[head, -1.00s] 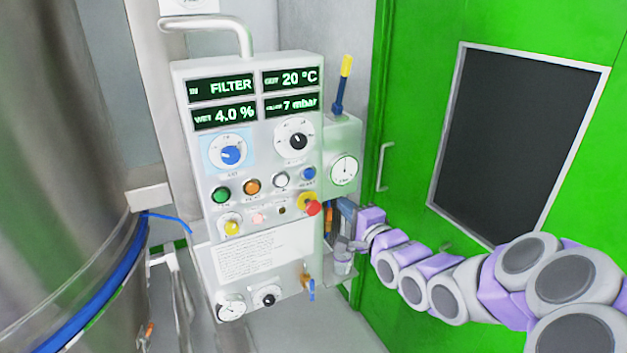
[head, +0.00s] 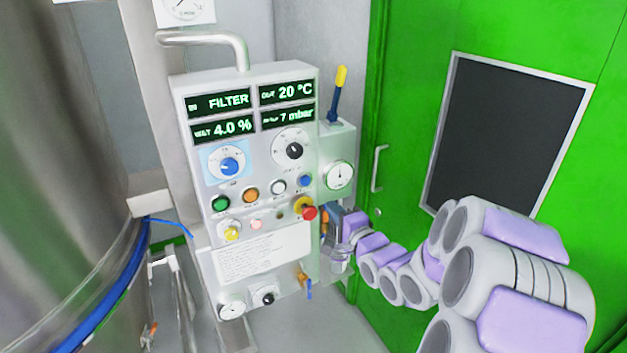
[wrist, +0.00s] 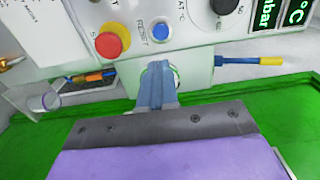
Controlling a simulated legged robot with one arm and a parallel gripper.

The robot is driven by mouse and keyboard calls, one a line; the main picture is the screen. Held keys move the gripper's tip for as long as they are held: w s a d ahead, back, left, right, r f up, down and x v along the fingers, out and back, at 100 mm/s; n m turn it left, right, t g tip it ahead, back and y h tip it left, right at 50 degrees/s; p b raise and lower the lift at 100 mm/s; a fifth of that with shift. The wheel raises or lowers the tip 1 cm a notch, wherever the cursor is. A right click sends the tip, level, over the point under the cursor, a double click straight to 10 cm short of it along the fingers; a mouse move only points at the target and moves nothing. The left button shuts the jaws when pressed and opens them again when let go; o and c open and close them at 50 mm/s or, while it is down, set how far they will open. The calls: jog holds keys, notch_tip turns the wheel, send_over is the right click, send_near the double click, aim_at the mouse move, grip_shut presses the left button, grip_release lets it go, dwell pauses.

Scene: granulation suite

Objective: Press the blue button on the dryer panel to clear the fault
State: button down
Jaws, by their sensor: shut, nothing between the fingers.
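The dryer panel (head: 262,135) is a pale box with green displays, knobs and buttons. The small round blue button (head: 305,180) is at the right end of its button row. In the wrist view the blue button (wrist: 161,31) has a RESET label beside it. My gripper (head: 333,220) is below and to the right of it in the head view, beside the panel's right edge. In the wrist view my gripper's blue-grey fingers (wrist: 158,68) are together and empty, apart from the button, with their tips in front of the round gauge, partly covering it.
A red mushroom knob on a yellow base (head: 309,212) sits just below the blue button. A blue selector dial (head: 229,166) is at the upper left. A yellow-tipped lever (head: 337,95) rises from the gauge box (head: 338,155). A green door (head: 400,150) stands right, a steel vessel (head: 60,180) left.

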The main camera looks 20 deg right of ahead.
aim_at(305, 182)
jog(key=w, duration=0.3)
jog(key=w+b, duration=0.1)
jog(key=w, duration=0.3)
jog(key=w+b, duration=0.1)
jog(key=w, duration=0.2)
jog(key=shift+w+a+f, duration=0.15)
jog(key=shift+w+a, duration=0.1)
jog(key=shift+w, duration=0.4)
jog(key=shift+w+a, duration=0.25)
jog(key=shift+a, duration=0.15)
